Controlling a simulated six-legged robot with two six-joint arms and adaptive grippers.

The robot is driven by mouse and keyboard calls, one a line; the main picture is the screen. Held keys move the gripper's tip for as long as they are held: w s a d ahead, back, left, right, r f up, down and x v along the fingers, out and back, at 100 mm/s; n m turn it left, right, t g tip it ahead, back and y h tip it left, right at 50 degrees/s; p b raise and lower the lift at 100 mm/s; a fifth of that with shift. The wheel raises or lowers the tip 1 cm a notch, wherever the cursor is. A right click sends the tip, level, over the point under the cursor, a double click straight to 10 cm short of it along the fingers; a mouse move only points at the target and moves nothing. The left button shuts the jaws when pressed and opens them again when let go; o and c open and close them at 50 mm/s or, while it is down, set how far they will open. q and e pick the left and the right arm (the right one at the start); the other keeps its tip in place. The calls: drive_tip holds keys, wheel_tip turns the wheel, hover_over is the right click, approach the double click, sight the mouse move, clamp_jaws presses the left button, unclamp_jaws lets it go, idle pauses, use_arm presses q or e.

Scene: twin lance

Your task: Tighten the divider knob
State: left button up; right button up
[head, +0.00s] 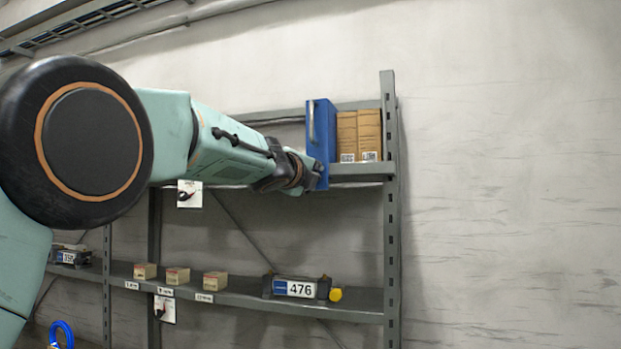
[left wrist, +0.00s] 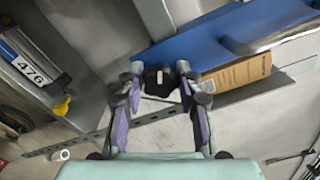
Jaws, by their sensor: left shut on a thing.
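The blue divider (head: 320,130) stands upright on the upper shelf, left of the brown boxes, with a grey handle on its face. It shows in the left wrist view (left wrist: 205,42) as a blue panel. My left gripper (head: 311,176) is at the divider's lower front edge. In the left wrist view, the fingers of my left gripper (left wrist: 157,72) are shut on the black divider knob (left wrist: 158,84), which has a pale mark. In the head view the knob is hidden behind my gripper. My right gripper is in neither view.
Brown boxes (head: 358,135) stand right of the divider. The upper shelf edge (head: 362,172) and a rack upright (head: 391,220) are close by. On the lower shelf are a bin labelled 476 (head: 295,288), a yellow knob (head: 335,294) and small boxes (head: 178,276). Space before the right wall is clear.

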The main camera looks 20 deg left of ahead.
use_arm(q)
drive_tip(key=m, duration=0.6)
drive_tip(key=shift+r, duration=0.1)
drive_tip(key=m, duration=0.6)
drive_tip(key=shift+m, duration=0.3)
idle(0.3)
drive_tip(key=o, duration=1.2)
drive_tip(key=shift+d, duration=0.1)
drive_tip(key=shift+c, duration=0.2)
